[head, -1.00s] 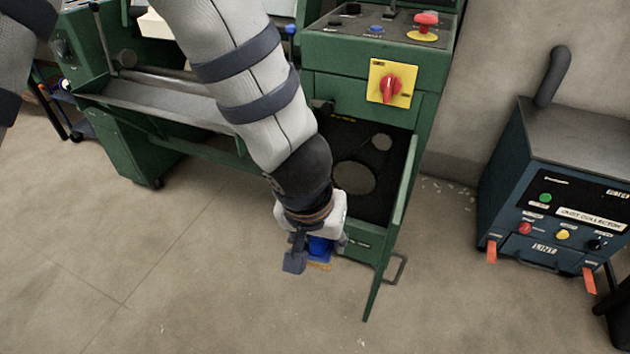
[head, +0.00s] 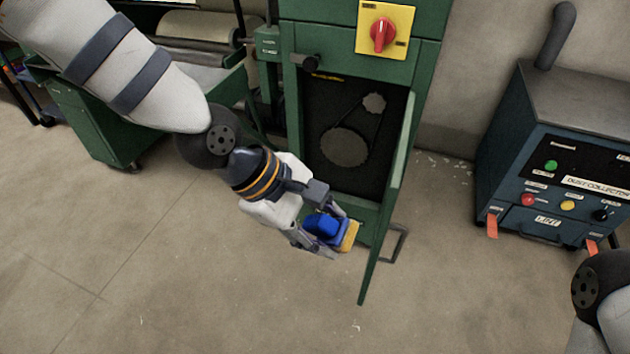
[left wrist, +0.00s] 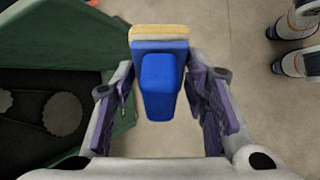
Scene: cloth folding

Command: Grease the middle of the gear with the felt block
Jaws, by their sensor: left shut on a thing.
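The felt block has a blue handle (head: 322,226) and a tan felt pad (head: 349,237). My left gripper (head: 331,232) is shut on the handle, and the block is held in front of the open cabinet, low and near its door. In the left wrist view the handle (left wrist: 164,80) sits between the fingers, with the pad (left wrist: 160,33) at the far end. A large gear (head: 343,147) and a smaller gear (head: 374,103) are inside the dark cabinet, apart from the block. My right gripper is out of view.
The green cabinet door (head: 388,200) stands open on the right of the opening. A red rotary switch (head: 381,34) is above. A blue dust collector (head: 550,160) stands at right. The floor (head: 200,290) in front is clear.

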